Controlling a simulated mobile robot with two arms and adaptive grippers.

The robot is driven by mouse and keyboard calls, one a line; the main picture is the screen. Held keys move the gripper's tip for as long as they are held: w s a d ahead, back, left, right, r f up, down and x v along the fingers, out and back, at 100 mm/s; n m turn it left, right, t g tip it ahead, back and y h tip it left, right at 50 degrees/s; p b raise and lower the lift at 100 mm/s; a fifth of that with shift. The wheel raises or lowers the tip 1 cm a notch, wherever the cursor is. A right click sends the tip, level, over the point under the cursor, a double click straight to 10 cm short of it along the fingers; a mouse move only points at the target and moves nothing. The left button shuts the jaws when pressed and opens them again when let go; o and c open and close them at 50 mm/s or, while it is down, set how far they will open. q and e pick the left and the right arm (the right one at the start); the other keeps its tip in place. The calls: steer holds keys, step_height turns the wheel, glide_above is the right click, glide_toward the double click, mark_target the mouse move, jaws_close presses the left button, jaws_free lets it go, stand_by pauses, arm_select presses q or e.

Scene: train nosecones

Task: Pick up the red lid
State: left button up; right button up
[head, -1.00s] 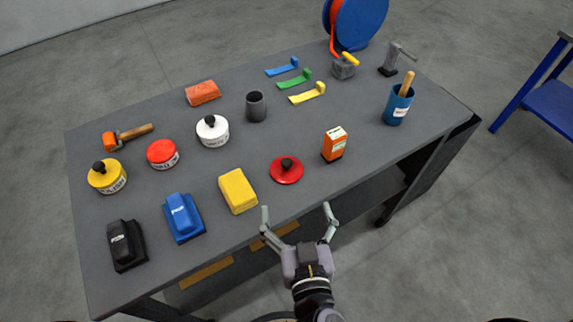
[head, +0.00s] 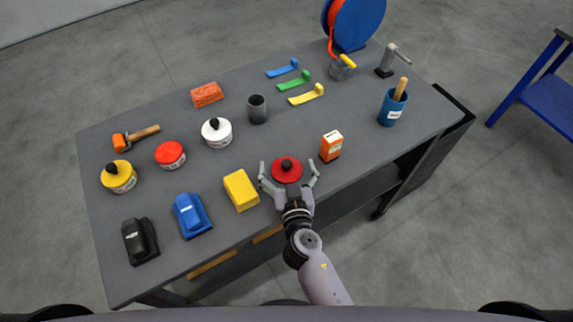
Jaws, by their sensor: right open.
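The red lid (head: 286,172) is a flat round disc with a dark knob on top, lying on the grey table near its front edge. My right gripper (head: 289,176) is open, with one finger to the left of the lid and the other to its right. I cannot tell whether either finger touches the lid or how high the fingers are above the table. My left gripper is not in view.
An orange box (head: 331,146) stands close to the right.

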steer(key=shift+w+a+f, duration=0.1)
steer(key=shift+w+f, duration=0.05)
steer(key=shift+w, duration=0.55)
steer(key=shift+c, duration=0.3)
steer(key=c, duration=1.8)
